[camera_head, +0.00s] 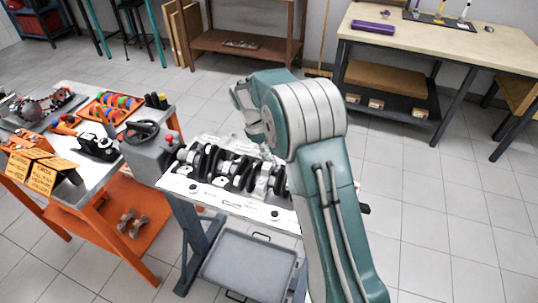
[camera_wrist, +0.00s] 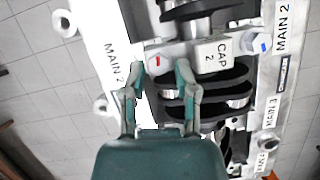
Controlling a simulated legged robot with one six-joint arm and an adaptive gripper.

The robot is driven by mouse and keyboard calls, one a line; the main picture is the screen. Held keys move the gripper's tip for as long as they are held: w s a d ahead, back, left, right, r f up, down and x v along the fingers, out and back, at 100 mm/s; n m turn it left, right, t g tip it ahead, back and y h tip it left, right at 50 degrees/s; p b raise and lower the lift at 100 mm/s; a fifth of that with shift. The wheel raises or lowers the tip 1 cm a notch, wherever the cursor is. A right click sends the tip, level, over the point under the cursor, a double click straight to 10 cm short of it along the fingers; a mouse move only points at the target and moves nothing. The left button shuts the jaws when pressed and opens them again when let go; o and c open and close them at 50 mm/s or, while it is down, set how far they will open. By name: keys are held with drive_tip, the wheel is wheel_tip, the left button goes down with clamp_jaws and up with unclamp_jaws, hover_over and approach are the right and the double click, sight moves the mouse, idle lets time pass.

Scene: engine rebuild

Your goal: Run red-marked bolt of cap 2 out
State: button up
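Cap 2 (camera_wrist: 214,56) is a pale metal cap labelled "CAP 2" across the dark crankshaft, seen in the wrist view. Its red-marked bolt (camera_wrist: 158,61) is at the cap's left end. My gripper (camera_wrist: 161,72) is open, with its two fingertips apart, one to each side of the red mark and slightly below it in the picture. I cannot tell whether the fingertips touch the bolt head. A blue-marked bolt (camera_wrist: 255,43) is at the cap's right end.
Plates lettered "MAIN 2" (camera_wrist: 114,62) flank the crankshaft (camera_wrist: 207,92). The engine stand has a grey tray (camera_head: 250,262) below. An orange tool table (camera_head: 105,248) stands close at left. A wooden workbench (camera_head: 440,45) stands at the back right. Floor at right is clear.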

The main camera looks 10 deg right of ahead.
drive_tip(key=v, duration=1.1)
drive_tip(key=shift+w+a+r, duration=0.15)
wheel_tip(320, 180, up, 7)
drive_tip(key=m+t+y, duration=0.1)
drive_tip(key=m+t, duration=0.1)
hover_over(267, 163)
drive_tip(key=s+d+r+m+t, duration=0.15)
drive_tip(key=s+r, duration=0.25)
drive_tip(key=s, duration=0.4)
drive_tip(key=s+f+m+t+y, duration=0.2)
drive_tip(key=s+m+t, duration=0.3)
drive_tip(key=s, duration=1.3)
drive_tip(key=shift+s+d+f+m, duration=0.2)
drive_tip(key=shift+d+f+m, duration=0.2)
drive_tip(key=shift+f, duration=0.35)
